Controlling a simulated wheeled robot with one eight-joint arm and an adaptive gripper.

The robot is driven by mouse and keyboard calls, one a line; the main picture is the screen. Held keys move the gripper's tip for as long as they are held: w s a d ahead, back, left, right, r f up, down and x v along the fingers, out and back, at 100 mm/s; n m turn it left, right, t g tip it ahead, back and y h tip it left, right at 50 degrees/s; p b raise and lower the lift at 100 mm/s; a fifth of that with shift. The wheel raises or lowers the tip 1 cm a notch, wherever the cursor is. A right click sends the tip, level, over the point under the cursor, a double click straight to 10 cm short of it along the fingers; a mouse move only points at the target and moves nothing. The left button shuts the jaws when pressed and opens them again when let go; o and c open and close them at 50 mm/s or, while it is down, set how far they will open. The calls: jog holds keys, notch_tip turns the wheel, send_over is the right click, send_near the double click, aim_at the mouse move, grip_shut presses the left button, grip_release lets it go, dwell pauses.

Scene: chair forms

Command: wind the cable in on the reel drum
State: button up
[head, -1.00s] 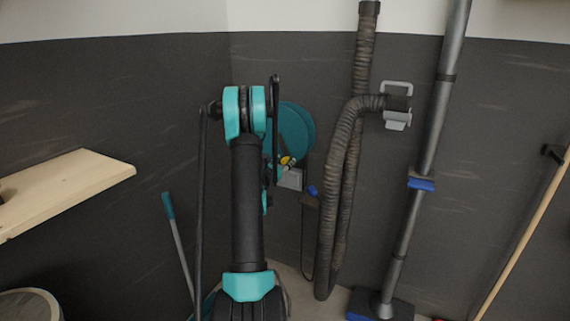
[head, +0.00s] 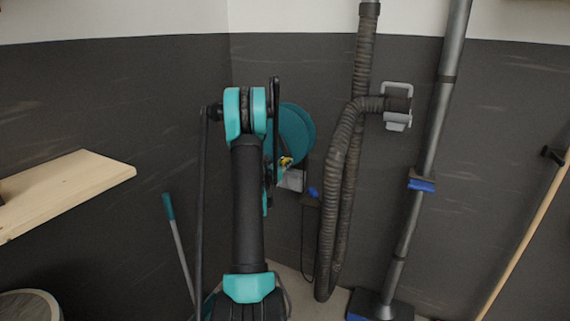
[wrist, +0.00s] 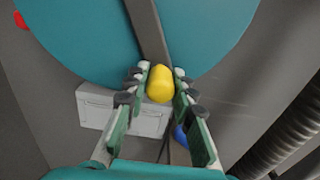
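The reel drum (head: 297,128) is a teal disc on the dark wall, partly behind my arm in the head view. It fills the top of the wrist view (wrist: 90,35). A grey crank arm (wrist: 149,35) runs down its face to a yellow knob (wrist: 160,84) at the drum's lower edge. My gripper (wrist: 161,78) has its fingers on either side of the knob, with narrow gaps showing; it looks open. A thin dark cable (head: 303,245) hangs below the reel near a blue piece (head: 313,192).
A pale grey box (wrist: 125,112) sits below the drum. A ribbed hose (head: 333,200) and a grey pipe (head: 425,160) stand to the right. A wooden shelf (head: 75,185) juts out at left. A teal-handled pole (head: 176,235) leans near my arm.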

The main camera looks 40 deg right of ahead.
jog(key=shift+o, duration=0.2)
jog(key=shift+s+d+r, duration=0.35)
jog(key=shift+s+r, duration=0.45)
jog(key=shift+s, duration=0.05)
jog(key=shift+s+d+r, duration=0.35)
jog(key=shift+s+r, duration=0.4)
jog(key=shift+s, duration=0.05)
jog(key=shift+r, duration=0.1)
jog(key=r, duration=0.1)
jog(key=s+r, duration=0.1)
jog(key=r, duration=0.1)
jog(key=shift+s+d+r, duration=0.3)
jog(key=shift+d, duration=0.05)
jog(key=shift+s+r, duration=0.1)
jog(key=shift+r, duration=0.1)
jog(key=shift+r, duration=0.1)
jog(key=shift+s+d+r, duration=0.1)
jog(key=shift+r, duration=2.15)
